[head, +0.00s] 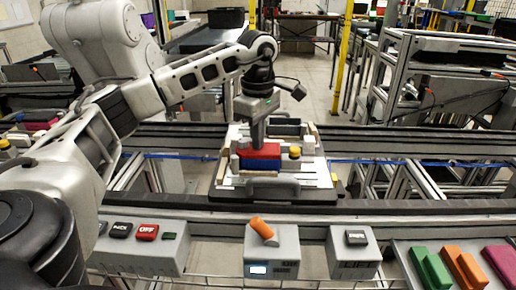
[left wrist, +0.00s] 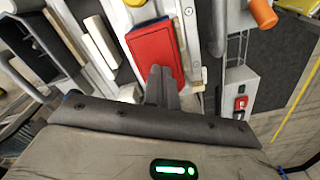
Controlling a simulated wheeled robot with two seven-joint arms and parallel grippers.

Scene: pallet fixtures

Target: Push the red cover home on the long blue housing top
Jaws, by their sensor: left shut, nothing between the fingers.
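The red cover (head: 260,151) lies on top of the blue housing (head: 260,164) in the fixture on the pallet (head: 225,181). In the left wrist view the red cover (left wrist: 153,55) shows from above, with a thin strip of the blue housing (left wrist: 146,24) along one end. My left gripper (head: 258,140) points down over the cover, shut and empty. Its fingertips (left wrist: 161,73) are at the cover's near end, touching it or very close; I cannot tell which. Whether the cover sits fully flush is not clear. My right gripper is not in view.
A yellow knob (head: 295,152) stands right of the cover on the pallet. Grey boxes with PACK and OFF buttons (head: 146,232) stand in front. Green, orange and magenta pieces (head: 465,266) lie at front right.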

